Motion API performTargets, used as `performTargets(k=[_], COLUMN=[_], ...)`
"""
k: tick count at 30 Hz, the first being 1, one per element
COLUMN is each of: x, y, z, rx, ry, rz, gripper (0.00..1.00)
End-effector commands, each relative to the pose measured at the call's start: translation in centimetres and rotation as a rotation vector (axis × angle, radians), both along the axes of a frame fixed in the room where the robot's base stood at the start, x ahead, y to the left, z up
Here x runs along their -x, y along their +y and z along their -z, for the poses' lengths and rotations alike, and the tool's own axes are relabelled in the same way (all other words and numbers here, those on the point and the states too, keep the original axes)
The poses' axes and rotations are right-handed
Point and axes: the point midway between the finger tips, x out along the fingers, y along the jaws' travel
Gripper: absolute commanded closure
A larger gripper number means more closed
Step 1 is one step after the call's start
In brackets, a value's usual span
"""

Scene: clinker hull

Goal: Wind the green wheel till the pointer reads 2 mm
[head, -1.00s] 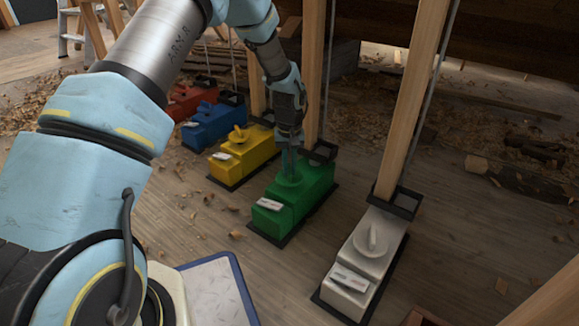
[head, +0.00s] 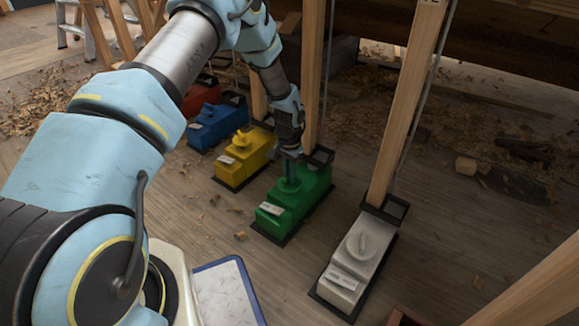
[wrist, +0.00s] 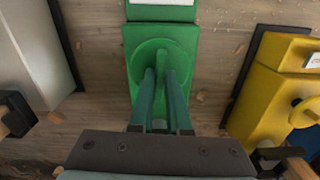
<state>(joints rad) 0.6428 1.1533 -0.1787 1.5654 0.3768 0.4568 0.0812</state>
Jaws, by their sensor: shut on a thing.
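The green box (head: 306,200) stands on the floor at the foot of a wooden post, with its round green wheel (head: 287,186) on top. In the wrist view the green wheel (wrist: 152,50) shows as a disc with a raised grip bar. My gripper (head: 290,168) points down at the wheel, and in the wrist view its fingers (wrist: 163,76) are shut on the wheel's grip bar. A pale scale plate (head: 271,209) sits on the box's near end. Its pointer and marks are too small to read, and in the wrist view the plate is cut off by the top edge.
A yellow box (head: 243,158), a blue box (head: 217,123) and a red box (head: 199,94) stand behind to the left. A white box (head: 354,268) stands to the right. Wooden posts (head: 405,110) rise from the boxes. Wood shavings litter the floor.

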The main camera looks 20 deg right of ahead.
Motion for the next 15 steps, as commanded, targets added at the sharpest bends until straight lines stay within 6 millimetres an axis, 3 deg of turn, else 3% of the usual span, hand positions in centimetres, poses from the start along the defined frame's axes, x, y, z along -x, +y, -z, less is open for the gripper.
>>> performTargets(k=[15], x=[0.04], y=[0.01], z=[-0.16], rx=[0.0], ry=[0.001], rz=[0.381], gripper=[1.0])
